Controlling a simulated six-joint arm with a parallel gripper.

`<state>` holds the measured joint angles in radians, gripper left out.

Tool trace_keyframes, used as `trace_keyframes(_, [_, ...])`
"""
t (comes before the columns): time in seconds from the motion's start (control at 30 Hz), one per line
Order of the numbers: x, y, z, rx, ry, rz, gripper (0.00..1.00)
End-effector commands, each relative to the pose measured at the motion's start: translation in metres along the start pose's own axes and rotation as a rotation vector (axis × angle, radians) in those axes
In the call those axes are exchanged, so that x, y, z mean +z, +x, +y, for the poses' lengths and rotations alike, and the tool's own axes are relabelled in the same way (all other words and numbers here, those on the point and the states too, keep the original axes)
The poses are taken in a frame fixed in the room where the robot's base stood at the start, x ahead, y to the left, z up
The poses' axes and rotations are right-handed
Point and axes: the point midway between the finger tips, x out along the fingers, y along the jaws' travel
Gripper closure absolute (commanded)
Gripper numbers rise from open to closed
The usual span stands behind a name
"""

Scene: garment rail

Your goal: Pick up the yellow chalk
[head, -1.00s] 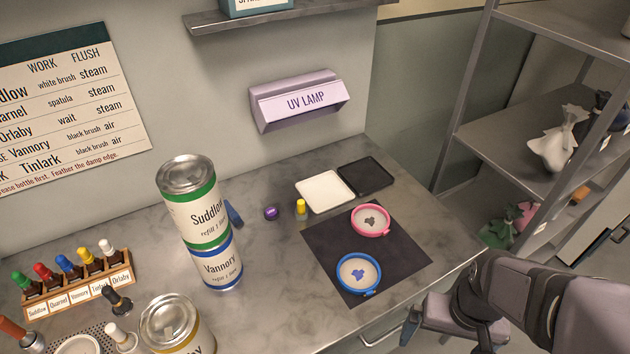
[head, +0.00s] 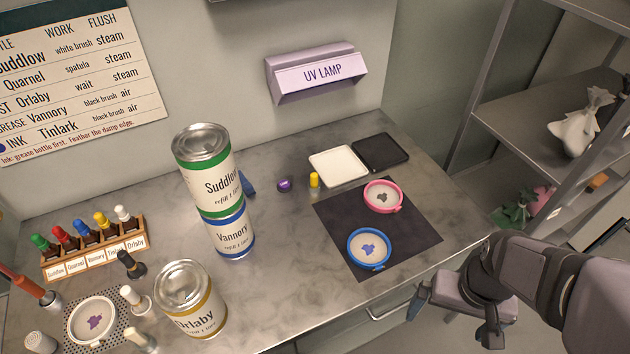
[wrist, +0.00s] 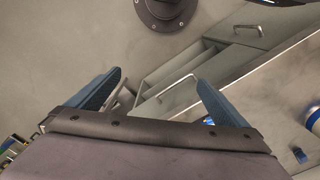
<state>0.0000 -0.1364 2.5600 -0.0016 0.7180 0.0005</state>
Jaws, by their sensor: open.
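The yellow chalk (head: 314,180) is a small yellow cylinder standing on the grey worktop (head: 290,235), in front of the white tray's left end and right of a small purple round thing. My gripper (head: 453,318) is at the lower right of the head view, off the worktop's front edge and well away from the chalk. In the wrist view my gripper (wrist: 155,92) shows two blue fingers spread wide with nothing between them. The chalk cannot be made out in the wrist view.
A white tray (head: 338,166) and black tray (head: 381,152) lie behind the chalk. A dark mat (head: 407,232) bears a pink-rimmed dish (head: 383,196) and a blue-rimmed dish (head: 369,248). Stacked cans (head: 215,185) stand left of the chalk. A UV lamp (head: 317,73) hangs on the wall above.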

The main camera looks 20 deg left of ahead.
Motion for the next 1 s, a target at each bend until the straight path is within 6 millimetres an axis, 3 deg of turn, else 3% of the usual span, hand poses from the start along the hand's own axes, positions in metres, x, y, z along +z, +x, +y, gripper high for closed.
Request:
trace_keyframes(0.3, [0.0, 0.0, 0.0, 0.0, 0.0, 0.0, 0.01])
trace_keyframes(0.57, [0.0, 0.0, 0.0, 0.0, 0.0, 0.0, 0.6])
trace_keyframes(0.87, [-0.0003, 0.0004, 0.0, 0.002, -0.005, 0.0, 0.6])
trace_keyframes(1.0, [-0.0065, 0.0053, 0.0006, 0.033, -0.095, -0.006, 0.6])
